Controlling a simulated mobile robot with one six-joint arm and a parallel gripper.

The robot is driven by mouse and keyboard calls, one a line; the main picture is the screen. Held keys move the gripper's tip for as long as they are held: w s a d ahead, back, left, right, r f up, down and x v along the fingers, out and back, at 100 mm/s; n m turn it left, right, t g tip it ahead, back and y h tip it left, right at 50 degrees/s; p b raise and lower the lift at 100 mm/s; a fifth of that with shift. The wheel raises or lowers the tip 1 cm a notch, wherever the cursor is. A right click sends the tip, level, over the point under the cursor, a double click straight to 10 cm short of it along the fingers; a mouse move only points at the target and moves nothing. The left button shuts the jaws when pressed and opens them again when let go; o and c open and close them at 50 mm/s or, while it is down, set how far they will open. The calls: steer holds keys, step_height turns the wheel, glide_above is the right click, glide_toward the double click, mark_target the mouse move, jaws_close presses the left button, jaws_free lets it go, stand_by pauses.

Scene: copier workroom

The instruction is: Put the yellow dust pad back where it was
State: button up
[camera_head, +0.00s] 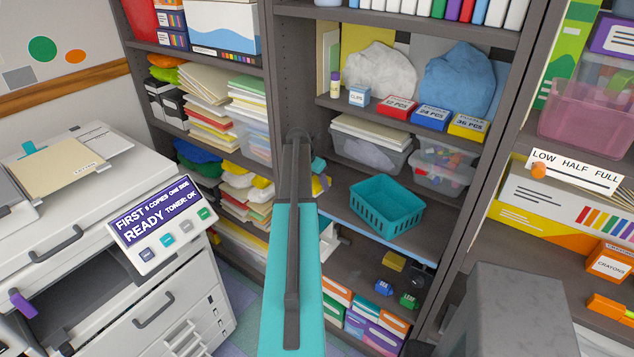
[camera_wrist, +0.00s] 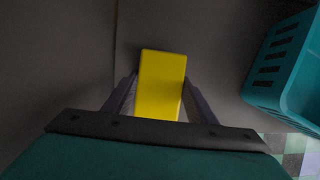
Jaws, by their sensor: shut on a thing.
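The yellow dust pad (camera_wrist: 161,85) is a plain yellow block, held between the two purple-grey fingers of my gripper (camera_wrist: 158,98) in the wrist view. The fingers press on its left and right sides, and its far end points away from my palm. In the head view my gripper (camera_head: 322,183) is mostly hidden behind my own arm, at the left part of the shelf with the teal basket. Only a small bit of yellow shows there beside a finger. I cannot tell whether the pad touches the shelf.
A teal basket (camera_head: 387,204) stands right of my gripper; it also shows in the wrist view (camera_wrist: 285,75). A grey bin (camera_head: 370,150) and a clear bin (camera_head: 443,168) stand behind. Below lie another yellow block (camera_head: 394,261) and small blue and green items. A dark upright is close left.

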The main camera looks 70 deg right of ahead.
steer(key=shift+f, duration=0.2)
steer(key=o, duration=1.1)
steer(key=shift+w, duration=0.1)
steer(key=shift+b+v, duration=2.3)
steer(key=shift+v, duration=4.6)
